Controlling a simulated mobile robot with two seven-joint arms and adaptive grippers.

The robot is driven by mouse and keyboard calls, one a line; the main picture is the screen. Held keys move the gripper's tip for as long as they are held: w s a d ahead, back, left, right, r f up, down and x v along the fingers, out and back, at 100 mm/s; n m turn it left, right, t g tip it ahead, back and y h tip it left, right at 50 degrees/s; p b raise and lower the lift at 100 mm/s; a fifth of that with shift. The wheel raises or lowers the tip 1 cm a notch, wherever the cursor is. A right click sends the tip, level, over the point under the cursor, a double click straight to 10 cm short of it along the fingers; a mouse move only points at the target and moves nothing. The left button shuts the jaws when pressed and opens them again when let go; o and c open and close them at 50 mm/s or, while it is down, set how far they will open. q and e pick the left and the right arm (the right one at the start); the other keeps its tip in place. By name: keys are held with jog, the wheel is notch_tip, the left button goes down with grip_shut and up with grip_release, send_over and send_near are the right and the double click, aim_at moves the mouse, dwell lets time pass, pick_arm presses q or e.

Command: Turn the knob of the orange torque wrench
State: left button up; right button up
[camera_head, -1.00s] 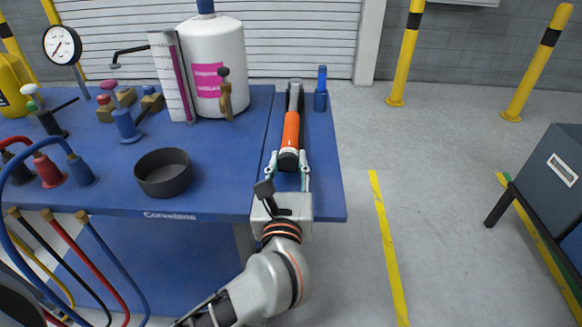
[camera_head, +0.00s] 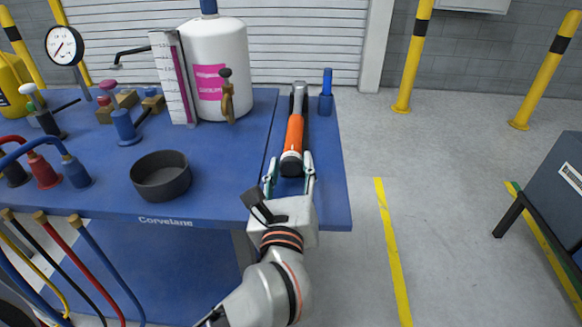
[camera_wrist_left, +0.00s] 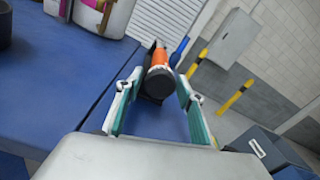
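The orange torque wrench (camera_head: 295,133) lies at the right end of the blue table, its black knob end (camera_head: 291,165) toward me and its grey head at the far end. In the left wrist view the knob (camera_wrist_left: 158,83) faces the camera, with the orange body (camera_wrist_left: 160,56) behind it. My left gripper (camera_head: 290,172) is open at the near end of the wrench. Its two fingers (camera_wrist_left: 153,98) stand apart on either side of the knob, with a visible gap on each side in the wrist view. My right gripper is not in view.
The blue table (camera_head: 225,185) also carries a black bowl (camera_head: 161,175), a white bottle (camera_head: 214,70) and several hose fittings at left. A blue upright piece (camera_head: 326,92) stands right of the wrench. Open floor lies to the right.

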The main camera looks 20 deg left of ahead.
pick_arm(q)
jog(key=v, duration=1.2)
dwell(0.6)
